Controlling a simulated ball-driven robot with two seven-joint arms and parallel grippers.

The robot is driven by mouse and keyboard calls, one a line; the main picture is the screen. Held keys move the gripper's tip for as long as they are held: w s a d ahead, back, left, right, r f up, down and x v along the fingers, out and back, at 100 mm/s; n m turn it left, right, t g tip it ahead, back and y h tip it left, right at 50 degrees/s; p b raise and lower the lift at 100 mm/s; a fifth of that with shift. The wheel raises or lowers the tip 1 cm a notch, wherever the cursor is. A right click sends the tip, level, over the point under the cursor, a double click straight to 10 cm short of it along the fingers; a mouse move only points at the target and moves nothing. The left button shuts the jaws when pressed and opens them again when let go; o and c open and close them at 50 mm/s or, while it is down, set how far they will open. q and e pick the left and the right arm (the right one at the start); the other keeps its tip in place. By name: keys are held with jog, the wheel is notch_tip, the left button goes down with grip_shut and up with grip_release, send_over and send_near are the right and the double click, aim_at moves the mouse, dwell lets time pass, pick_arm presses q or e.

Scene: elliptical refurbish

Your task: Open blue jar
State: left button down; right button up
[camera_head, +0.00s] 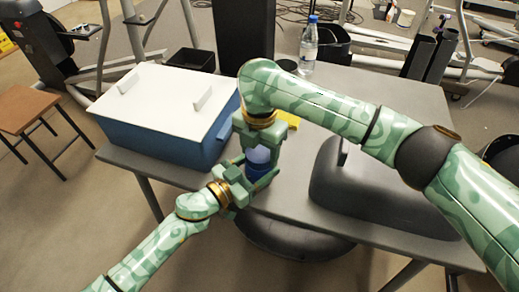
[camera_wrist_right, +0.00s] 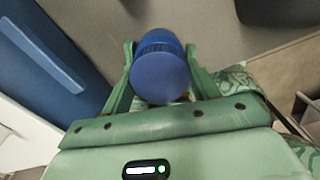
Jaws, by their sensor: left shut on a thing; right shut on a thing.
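The blue jar (camera_head: 259,171) is upright over the near edge of the grey table, with its light blue upper part between my right fingers. My left gripper (camera_head: 254,173) reaches in from the lower left and is shut around the jar's lower, darker part. My right gripper (camera_head: 260,153) comes down from above and is shut on the jar's top. In the right wrist view, the round blue top (camera_wrist_right: 160,78) with a ribbed rim sits between the two green fingers (camera_wrist_right: 159,50). The fingers hide much of the jar, and whether its lid has come loose cannot be told.
A blue box with a white lid (camera_head: 165,88) stands on the grey table (camera_head: 290,195) at left. A dark grey domed case (camera_head: 370,195) lies at right. A water bottle (camera_head: 308,47), a black cup (camera_head: 287,66) and a yellow item (camera_head: 290,118) are farther back.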

aim_at(260, 152)
jog(key=n, duration=0.2)
jog(key=shift+n, duration=0.3)
jog(key=shift+w, duration=0.1)
jog(key=shift+r, duration=0.2)
jog(key=shift+r, duration=0.95)
jog(key=shift+r, duration=2)
pick_arm(q)
jog(key=shift+c, duration=1.2)
grip_release()
jog(key=shift+s, duration=0.1)
